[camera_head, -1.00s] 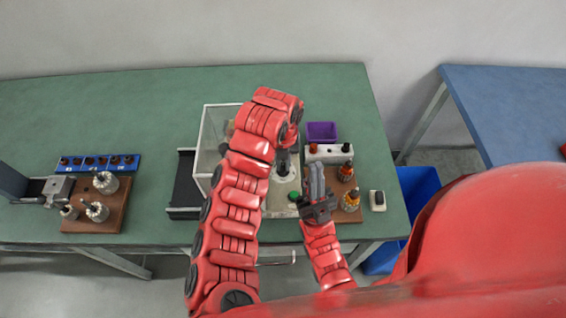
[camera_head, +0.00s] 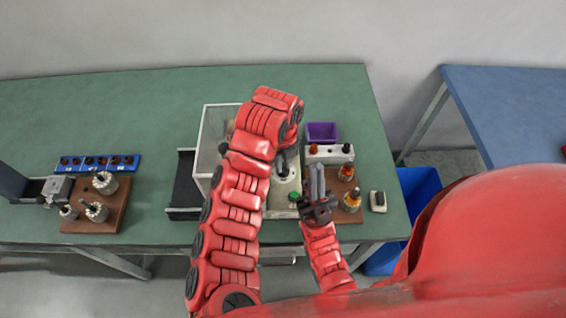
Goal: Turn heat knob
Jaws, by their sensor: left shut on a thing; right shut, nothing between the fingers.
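My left arm reaches in over the clear-walled machine (camera_head: 212,130), and its gripper (camera_head: 284,170) points down at the machine's pale round part (camera_head: 283,190). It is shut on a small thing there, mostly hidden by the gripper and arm. I cannot make out which knob it is, and no heat knob label is readable. My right gripper (camera_head: 316,168) is shut and empty, pointing away from me beside a green button (camera_head: 294,196). A white box (camera_head: 330,153) with a red-orange knob and a black knob stands just beyond its fingertips.
A purple bin (camera_head: 321,131) stands behind the white box. Orange-topped bottles (camera_head: 351,200) stand on a brown board to the right, near a small switch box (camera_head: 378,200). A blue rack (camera_head: 100,162) and a wooden board (camera_head: 118,213) with wound parts lie at left.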

